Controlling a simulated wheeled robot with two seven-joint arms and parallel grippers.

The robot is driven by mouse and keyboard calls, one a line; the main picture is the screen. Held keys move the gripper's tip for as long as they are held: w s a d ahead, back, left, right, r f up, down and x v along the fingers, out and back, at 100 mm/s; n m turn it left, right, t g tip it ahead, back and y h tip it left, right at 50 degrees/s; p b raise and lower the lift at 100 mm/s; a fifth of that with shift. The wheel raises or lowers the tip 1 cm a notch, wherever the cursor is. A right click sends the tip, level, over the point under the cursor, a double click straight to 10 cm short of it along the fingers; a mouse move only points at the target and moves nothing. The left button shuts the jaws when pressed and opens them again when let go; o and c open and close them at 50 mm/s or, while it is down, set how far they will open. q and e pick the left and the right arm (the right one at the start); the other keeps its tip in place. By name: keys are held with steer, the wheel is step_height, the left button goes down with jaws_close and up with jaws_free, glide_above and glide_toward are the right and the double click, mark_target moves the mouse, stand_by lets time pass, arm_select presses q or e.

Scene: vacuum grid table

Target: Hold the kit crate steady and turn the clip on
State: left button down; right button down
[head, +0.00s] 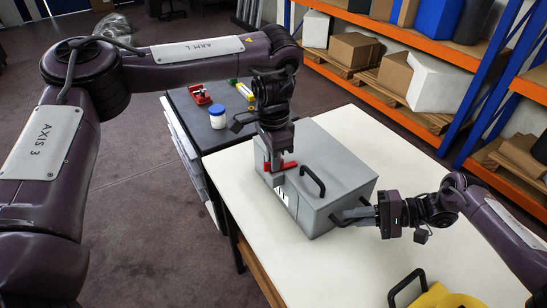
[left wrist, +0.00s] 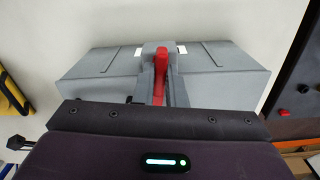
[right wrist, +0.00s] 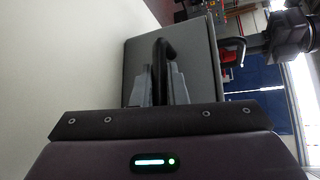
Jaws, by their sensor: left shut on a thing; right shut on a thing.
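The grey kit crate (head: 325,165) stands on the white table with its lid on. Its front and the red clip (head: 284,166) face left in the head view. My left gripper (head: 276,168) comes down from above and is shut on the clip, whose red lever (left wrist: 160,75) shows between the fingers in the left wrist view. My right gripper (head: 368,215) is shut on the black side handle (head: 342,219) at the crate's near right side. That handle (right wrist: 162,60) also shows between the fingers in the right wrist view. The fingers partly hide the clip.
A yellow case (head: 445,298) with a black handle lies at the table's near edge. A dark bench beyond holds a white jar (head: 217,117) and a red tray (head: 199,94). Orange and blue shelving with boxes stands behind. The white tabletop (head: 400,160) is clear right of the crate.

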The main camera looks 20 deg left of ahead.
arm_select(q)
steer(key=shift+w+r+n, duration=0.1)
steer(key=shift+n, duration=0.6)
arm_select(e)
steer(key=shift+s+f, duration=0.1)
steer(key=shift+f, duration=0.1)
arm_select(q)
steer(key=c, duration=1.5)
jaws_free()
step_height(320, 180, up, 12)
steer(key=shift+f, duration=0.1)
arm_select(e)
steer(key=c, duration=1.4)
jaws_free()
steer(key=shift+r, duration=0.1)
